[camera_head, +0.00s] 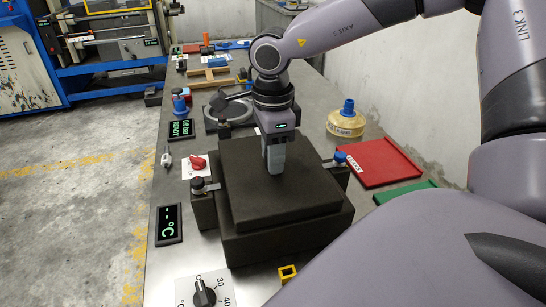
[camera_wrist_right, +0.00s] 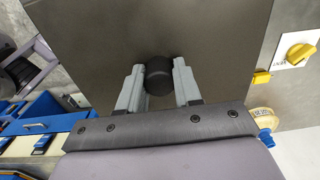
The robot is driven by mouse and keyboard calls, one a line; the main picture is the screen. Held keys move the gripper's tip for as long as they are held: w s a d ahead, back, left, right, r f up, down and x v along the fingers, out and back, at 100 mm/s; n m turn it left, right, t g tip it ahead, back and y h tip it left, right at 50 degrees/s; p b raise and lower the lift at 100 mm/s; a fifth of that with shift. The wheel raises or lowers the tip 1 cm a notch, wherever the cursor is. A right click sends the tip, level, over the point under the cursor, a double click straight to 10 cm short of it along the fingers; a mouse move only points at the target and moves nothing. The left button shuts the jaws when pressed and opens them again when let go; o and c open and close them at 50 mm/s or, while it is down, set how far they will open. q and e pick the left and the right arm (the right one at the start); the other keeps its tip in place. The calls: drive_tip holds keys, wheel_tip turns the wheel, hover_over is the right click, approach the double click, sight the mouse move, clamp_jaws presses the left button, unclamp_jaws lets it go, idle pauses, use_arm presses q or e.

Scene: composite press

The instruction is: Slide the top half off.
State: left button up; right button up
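The press is a dark square block with a top half (camera_head: 285,200) resting on a slightly wider lower half (camera_head: 290,243). The top half also fills the upper middle of the right wrist view (camera_wrist_right: 90,45). A black round knob (camera_wrist_right: 158,77) stands on the top half. My right gripper (camera_head: 275,160) points down over the top half; in the right wrist view its fingers (camera_wrist_right: 158,84) sit on both sides of the knob and appear to touch it. In the head view the gripper hides the knob. My left gripper is not in view.
Knobbed clamps stand at the block's left (camera_head: 199,187) and right (camera_head: 340,158). A red mat (camera_head: 380,163) and green mat (camera_head: 405,190) lie to the right, below a yellow jar (camera_head: 346,122). A temperature display (camera_head: 169,225), dial (camera_head: 204,292) and small yellow part (camera_head: 287,273) surround the block.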

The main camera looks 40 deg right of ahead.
drive_tip(key=shift+r, duration=0.1)
clamp_jaws()
drive_tip(key=shift+r, duration=0.1)
drive_tip(key=shift+r+p, duration=1.5)
drive_tip(key=shift+r, duration=1.05)
